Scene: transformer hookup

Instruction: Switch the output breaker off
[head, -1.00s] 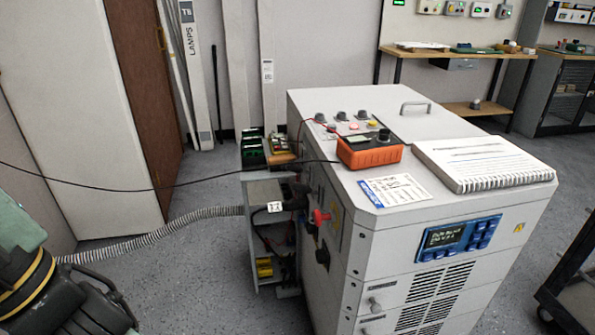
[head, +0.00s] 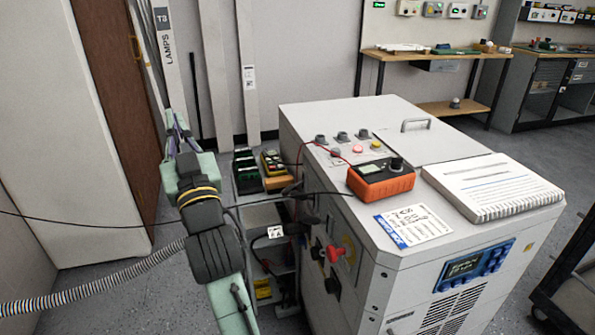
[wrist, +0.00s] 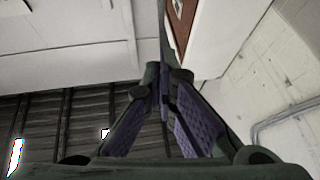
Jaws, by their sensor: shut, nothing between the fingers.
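The grey power cabinet (head: 345,118) stands in the middle of the head view. I cannot tell which part is the output breaker. My gripper (head: 170,118) is raised to the left of the cabinet, apart from it, pointing up. In the wrist view my gripper (wrist: 163,78) has its purple-padded fingers together, with nothing between them.
On the cabinet top lie an orange meter (head: 380,180), a spiral notebook (head: 490,187) and a printed card (head: 412,226). A black cable crosses the view, and a ribbed hose (head: 90,296) runs at lower left. A black cart (head: 568,270) stands at right.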

